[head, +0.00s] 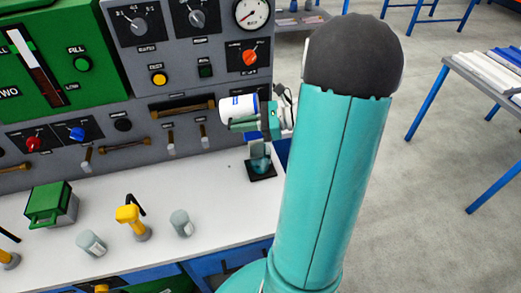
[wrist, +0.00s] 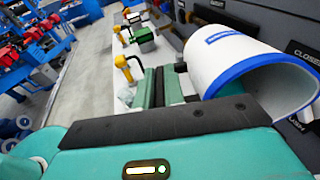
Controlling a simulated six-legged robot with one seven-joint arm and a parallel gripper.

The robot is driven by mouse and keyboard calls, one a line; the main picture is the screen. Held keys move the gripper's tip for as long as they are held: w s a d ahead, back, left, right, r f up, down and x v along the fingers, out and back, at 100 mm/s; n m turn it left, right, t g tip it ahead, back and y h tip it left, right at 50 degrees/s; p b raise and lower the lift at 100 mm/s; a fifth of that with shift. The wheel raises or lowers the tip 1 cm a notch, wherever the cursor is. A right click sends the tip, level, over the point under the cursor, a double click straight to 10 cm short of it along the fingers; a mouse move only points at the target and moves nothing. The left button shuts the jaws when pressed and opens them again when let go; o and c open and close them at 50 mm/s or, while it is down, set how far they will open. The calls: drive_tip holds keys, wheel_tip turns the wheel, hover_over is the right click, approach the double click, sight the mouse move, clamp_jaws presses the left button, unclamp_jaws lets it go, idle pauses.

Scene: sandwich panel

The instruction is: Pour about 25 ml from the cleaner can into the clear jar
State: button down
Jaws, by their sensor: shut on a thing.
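The cleaner can (head: 236,108), white with a blue mark, is held on its side, roughly level, in my gripper (head: 250,123). In the wrist view the can (wrist: 228,62) shows its blue-rimmed open end toward the lower right; its inside looks pale, and no stream is visible. My gripper (wrist: 165,86) is shut on it. The clear jar (head: 259,157) stands upright on a black pad (head: 262,174), below the can's right end and apart from it. The jar looks bluish low down; its liquid level is too small to read.
The panel (head: 200,72) with knobs, levers and handles rises close behind the can. On the white bench (head: 215,172) stand two greyish jars (head: 92,243) (head: 181,223), a yellow-topped fitting (head: 130,217) and a green box (head: 48,203). Bench left of the pad is clear.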

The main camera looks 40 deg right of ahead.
drive_tip(key=shift+w+a+r, duration=0.1)
drive_tip(key=shift+w+a, duration=0.05)
drive_tip(key=shift+a, duration=0.35)
idle(1.2)
